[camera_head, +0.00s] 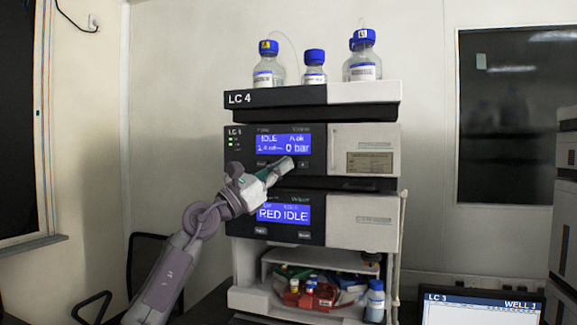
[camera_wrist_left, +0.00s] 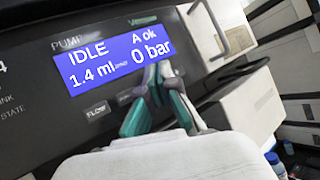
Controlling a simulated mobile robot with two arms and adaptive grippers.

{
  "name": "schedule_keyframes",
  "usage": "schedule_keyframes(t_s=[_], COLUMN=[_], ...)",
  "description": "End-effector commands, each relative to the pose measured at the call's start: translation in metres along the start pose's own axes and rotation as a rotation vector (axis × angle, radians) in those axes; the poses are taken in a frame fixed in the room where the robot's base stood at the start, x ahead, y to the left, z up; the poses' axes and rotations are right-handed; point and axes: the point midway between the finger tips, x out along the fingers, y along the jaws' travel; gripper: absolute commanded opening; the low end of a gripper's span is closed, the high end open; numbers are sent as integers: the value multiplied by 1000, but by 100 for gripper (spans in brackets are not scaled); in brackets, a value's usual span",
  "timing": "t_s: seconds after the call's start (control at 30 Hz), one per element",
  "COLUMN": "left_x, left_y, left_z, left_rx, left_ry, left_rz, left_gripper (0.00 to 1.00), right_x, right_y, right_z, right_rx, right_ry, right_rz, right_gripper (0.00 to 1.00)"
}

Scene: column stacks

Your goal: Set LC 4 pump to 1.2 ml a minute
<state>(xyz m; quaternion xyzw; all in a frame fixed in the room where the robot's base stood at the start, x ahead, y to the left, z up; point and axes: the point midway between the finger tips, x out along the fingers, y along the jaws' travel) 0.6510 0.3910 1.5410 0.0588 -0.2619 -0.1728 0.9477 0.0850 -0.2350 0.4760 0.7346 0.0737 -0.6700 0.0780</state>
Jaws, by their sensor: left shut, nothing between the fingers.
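The LC 4 stack, with its label on the top tray (camera_head: 262,97), stands in the middle of the head view. Its pump module (camera_head: 240,152) has a blue display (camera_head: 268,143) reading IDLE and 0 bar. In the left wrist view the pump display (camera_wrist_left: 92,72) reads IDLE, A ok, 1.4 ml per minute and 0 bar. A FLOW button (camera_wrist_left: 97,109) sits below the display. My left gripper (camera_head: 287,163) is shut and empty, its fingertips (camera_wrist_left: 158,72) over the lower right part of the display. Whether they touch the panel I cannot tell. The right gripper is not in view.
Below the pump, a second module has a display (camera_head: 283,215) reading RED IDLE. Blue-capped bottles (camera_head: 362,58) stand on the top tray. A lower shelf holds small coloured vials (camera_head: 310,288). A monitor (camera_head: 480,308) labelled LC 3 is at the bottom right.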

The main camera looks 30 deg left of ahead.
Motion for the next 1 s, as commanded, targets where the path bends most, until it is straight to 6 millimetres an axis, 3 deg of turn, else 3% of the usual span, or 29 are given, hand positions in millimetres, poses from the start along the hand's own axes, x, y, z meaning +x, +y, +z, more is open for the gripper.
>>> schedule_keyframes(t_s=[1.0], left_x=[-1], left_y=[0], left_z=[-1], left_rx=[2], left_ry=[2], left_rz=[0], left_gripper=[0], right_x=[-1], right_y=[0], right_z=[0], right_rx=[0], right_ry=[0], right_rz=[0], right_gripper=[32])
